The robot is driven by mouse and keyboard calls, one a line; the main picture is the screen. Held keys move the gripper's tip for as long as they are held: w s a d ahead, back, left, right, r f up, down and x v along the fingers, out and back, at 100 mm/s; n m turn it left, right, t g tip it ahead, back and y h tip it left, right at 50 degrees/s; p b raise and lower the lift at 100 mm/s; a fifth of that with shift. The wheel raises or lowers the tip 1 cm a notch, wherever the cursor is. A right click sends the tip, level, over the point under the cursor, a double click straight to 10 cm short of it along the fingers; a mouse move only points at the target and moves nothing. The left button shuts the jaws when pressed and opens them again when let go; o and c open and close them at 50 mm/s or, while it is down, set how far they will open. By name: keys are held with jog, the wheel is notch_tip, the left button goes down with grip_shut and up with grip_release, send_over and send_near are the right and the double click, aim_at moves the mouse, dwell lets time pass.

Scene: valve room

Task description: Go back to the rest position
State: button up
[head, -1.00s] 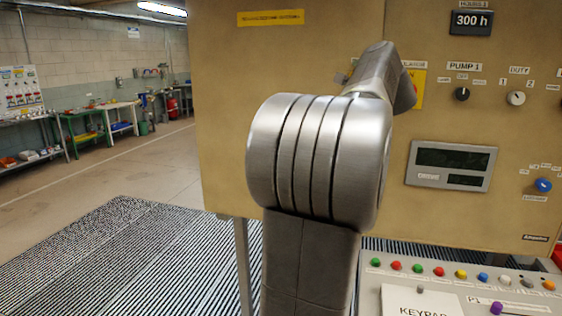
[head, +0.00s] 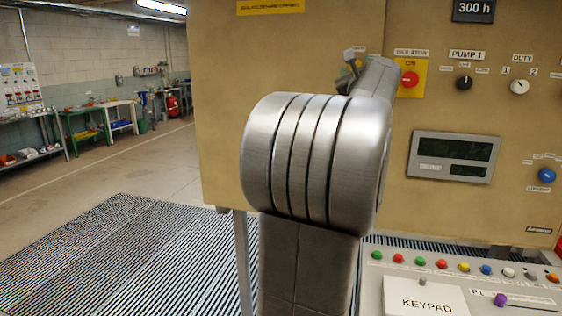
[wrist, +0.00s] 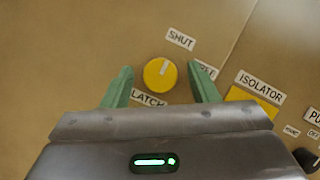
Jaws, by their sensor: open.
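My gripper (wrist: 161,88) is open in the wrist view, with its two green fingers apart and nothing between the tips but the view of the panel. A round yellow knob (wrist: 160,73) with a white mark sits on the tan panel between and beyond the fingertips, with labels SHUT and LATCH near it. I cannot tell the gap from the fingers to the knob. In the head view my arm stands in front of the panel (head: 225,120) and hides part of it. Part of my gripper (head: 350,68) shows behind the arm, near the ISOLATOR switch.
The red ISOLATOR switch (head: 409,79) on its yellow plate is close right of my arm. PUMP 1 (head: 463,82) and DUTY (head: 519,87) knobs are farther right. A sloped console (head: 420,268) with coloured buttons juts out below. Open floor (head: 110,170) lies left, with workbenches behind.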

jog(key=shift+a+m+h+b, duration=0.1)
jog(key=shift+m+h+b, duration=0.95)
jog(key=shift+m, duration=1.85)
jog(key=shift+h+p, duration=0.3)
jog(key=shift+h, duration=0.25)
